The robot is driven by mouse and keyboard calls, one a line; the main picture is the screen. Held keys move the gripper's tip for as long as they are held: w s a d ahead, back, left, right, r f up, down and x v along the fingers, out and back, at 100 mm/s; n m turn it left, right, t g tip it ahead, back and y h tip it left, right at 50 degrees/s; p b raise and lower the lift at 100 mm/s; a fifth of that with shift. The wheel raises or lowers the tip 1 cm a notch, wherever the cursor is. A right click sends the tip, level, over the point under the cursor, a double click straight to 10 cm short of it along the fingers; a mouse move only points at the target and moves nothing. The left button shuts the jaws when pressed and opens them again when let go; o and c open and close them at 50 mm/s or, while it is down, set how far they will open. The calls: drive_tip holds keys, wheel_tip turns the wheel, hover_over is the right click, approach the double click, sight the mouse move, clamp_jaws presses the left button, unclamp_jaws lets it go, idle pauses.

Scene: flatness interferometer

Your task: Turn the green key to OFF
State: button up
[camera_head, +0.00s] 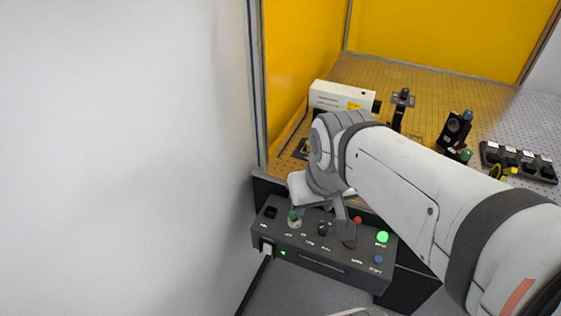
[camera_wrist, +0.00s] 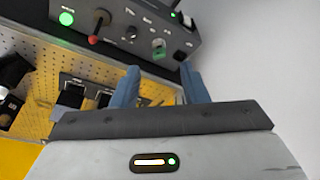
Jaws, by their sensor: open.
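The green key (camera_head: 294,215) stands on a round pale plate on a dark control box (camera_head: 325,266), left of the middle in the head view. It also shows in the wrist view (camera_wrist: 158,44), just beyond and between my fingertips. My gripper (camera_wrist: 160,66) is open, one finger to each side of the key's line, with nothing between them. In the head view my gripper's body hangs over the box's back edge and partly hides its top. The key looks apart from the fingers. The lettering around it is too small to read.
The box also carries a lit green button (camera_head: 382,237), a blue button (camera_head: 378,259), a red-tipped lever (camera_wrist: 93,39) and a black knob (camera_wrist: 131,33). A perforated optical table (camera_head: 420,90) with instruments lies behind. A white wall (camera_head: 120,150) stands at left.

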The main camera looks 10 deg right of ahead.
drive_tip(key=shift+o, duration=0.8)
drive_tip(key=shift+w+f, duration=0.1)
drive_tip(key=shift+w, duration=0.2)
drive_tip(key=shift+o, duration=1)
drive_tip(key=w+f+n+g, duration=0.1)
drive_tip(key=w+f, duration=0.3)
drive_tip(key=w, duration=0.3)
drive_tip(key=shift+d+f+n+g, duration=0.25)
drive_tip(key=shift+d+n+g, duration=0.05)
drive_tip(key=shift+d, duration=0.15)
drive_tip(key=n+g, duration=0.2)
hover_over(295, 214)
drive_tip(key=f, duration=1)
drive_tip(key=shift+w+d+p, duration=0.15)
drive_tip(key=shift+w+p, duration=0.2)
drive_tip(key=shift+w, duration=0.05)
drive_tip(key=shift+f+p, duration=0.45)
drive_tip(key=shift+f, duration=3.7)
drive_tip(key=shift+c, duration=0.5)
drive_tip(key=c, duration=0.9)
drive_tip(key=shift+m+b, duration=0.3)
drive_tip(key=shift+m, duration=0.9)
drive_tip(key=shift+c, duration=0.2)
